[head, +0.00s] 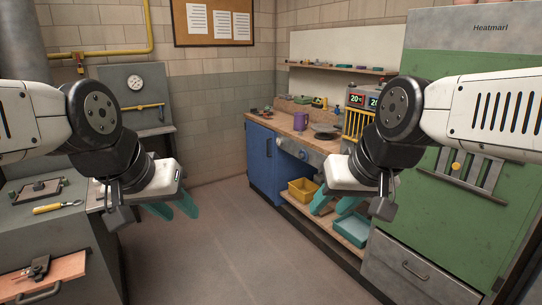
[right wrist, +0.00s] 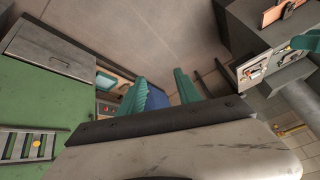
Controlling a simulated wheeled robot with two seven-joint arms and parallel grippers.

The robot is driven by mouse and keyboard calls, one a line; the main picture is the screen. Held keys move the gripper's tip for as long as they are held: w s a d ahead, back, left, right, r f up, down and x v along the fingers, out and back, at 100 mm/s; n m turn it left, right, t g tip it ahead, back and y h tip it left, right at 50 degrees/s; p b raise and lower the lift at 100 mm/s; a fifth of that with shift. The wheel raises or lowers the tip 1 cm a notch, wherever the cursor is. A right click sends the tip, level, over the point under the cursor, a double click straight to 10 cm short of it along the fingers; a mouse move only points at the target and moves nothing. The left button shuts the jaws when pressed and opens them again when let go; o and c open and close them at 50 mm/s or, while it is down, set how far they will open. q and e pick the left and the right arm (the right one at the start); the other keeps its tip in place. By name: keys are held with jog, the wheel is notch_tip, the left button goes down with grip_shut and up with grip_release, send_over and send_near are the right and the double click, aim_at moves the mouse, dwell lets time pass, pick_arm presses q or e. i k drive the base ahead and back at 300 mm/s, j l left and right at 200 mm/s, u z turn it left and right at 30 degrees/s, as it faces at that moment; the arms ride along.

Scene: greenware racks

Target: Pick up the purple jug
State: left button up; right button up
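The purple jug (head: 300,121) stands upright on the wooden worktop (head: 277,123) of the blue cabinet in the head view, well beyond both grippers. I cannot make out the jug in the right wrist view. My left gripper (head: 172,207) has its teal fingers apart and nothing between them, over the floor at left centre. My right gripper (head: 334,203) is also open and empty, in front of the cabinet's lower shelf in the picture. Its spread fingers show in the right wrist view (right wrist: 160,92).
A dark plate (head: 325,129) and a yellow rack (head: 357,124) are right of the jug. A yellow bin (head: 302,190) and teal tray (head: 352,229) sit on the low shelf. A green cabinet (head: 465,217) stands right, a grey bench (head: 40,240) left. The middle floor is clear.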

aim_at(299, 117)
jog(key=i+l+z, duration=0.1)
jog(key=i, duration=1.2)
jog(key=i+l, duration=0.15)
jog(key=i, duration=1.1)
jog(key=i+u, duration=0.1)
jog(key=i, duration=0.4)
jog(key=i+l+u, duration=0.1)
jog(key=i, duration=0.4)
jog(key=i+l+u, duration=0.1)
jog(key=i, duration=0.4)
jog(key=l, duration=0.1)
